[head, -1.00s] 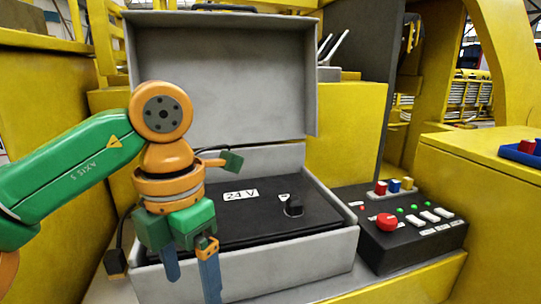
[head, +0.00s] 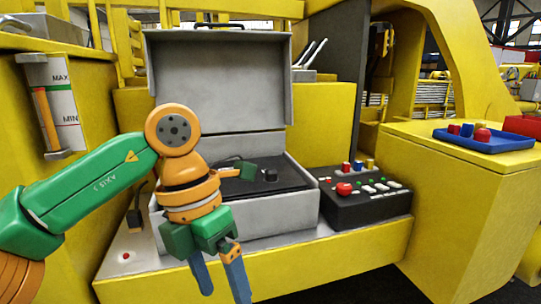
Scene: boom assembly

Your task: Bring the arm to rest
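My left arm comes in from the left in green and orange. Its gripper (head: 219,273) hangs down in front of the grey case, with two blue fingers spread apart and nothing visible between them. The fingers are in front of the yellow ledge's front face. My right gripper is not in view. The open grey case (head: 225,90) stands on the ledge with its lid up. A black panel with a dark knob (head: 270,175) lies inside it, partly hidden behind my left gripper.
A black control box (head: 365,205) with a red button stands right of the case. A blue tray (head: 485,141) with coloured pieces sits on the yellow block at right. A MAX/MIN gauge (head: 60,100) is on the left wall. Dark floor shows at lower right.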

